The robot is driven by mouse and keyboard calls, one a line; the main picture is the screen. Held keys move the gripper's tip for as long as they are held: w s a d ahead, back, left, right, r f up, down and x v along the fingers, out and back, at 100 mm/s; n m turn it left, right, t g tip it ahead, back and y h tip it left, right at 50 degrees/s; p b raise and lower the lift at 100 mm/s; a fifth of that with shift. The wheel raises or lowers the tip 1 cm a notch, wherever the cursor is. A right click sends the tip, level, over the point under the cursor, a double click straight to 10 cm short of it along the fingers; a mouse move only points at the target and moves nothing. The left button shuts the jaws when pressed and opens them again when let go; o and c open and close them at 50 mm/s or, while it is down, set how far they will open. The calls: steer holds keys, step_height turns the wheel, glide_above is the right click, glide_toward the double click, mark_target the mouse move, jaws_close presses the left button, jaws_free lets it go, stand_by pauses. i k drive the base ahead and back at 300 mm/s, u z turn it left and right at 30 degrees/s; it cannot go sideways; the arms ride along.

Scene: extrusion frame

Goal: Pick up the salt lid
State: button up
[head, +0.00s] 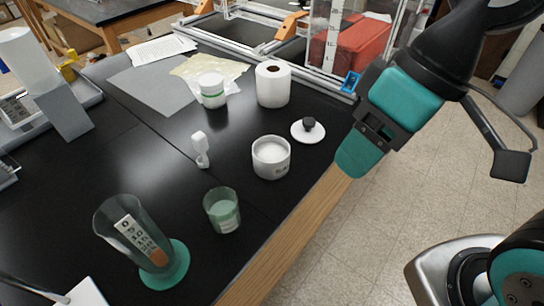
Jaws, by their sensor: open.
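The salt lid is a white disc (307,132) with a dark knob on top, lying on the black table near its right edge in the head view. Beside it, to the lower left, stands an open white pot (271,157) with white contents and lettering on its side, probably the salt jar. My gripper (358,160) is teal and black, to the right of the lid and near the wooden table edge. It is open and apart from the lid. Its fingertips overlap in this view, so the gap between them is hard to see.
A small white timer (201,149), a green glass (222,210) and a tilted-looking beaker (135,235) stand left and in front. A metal frame (250,48) borders the back.

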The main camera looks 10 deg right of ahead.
mark_target(307, 130)
steer(key=k, duration=0.5)
steer(key=z, duration=0.55)
steer(key=i, duration=0.8)
steer(key=u, duration=1.8)
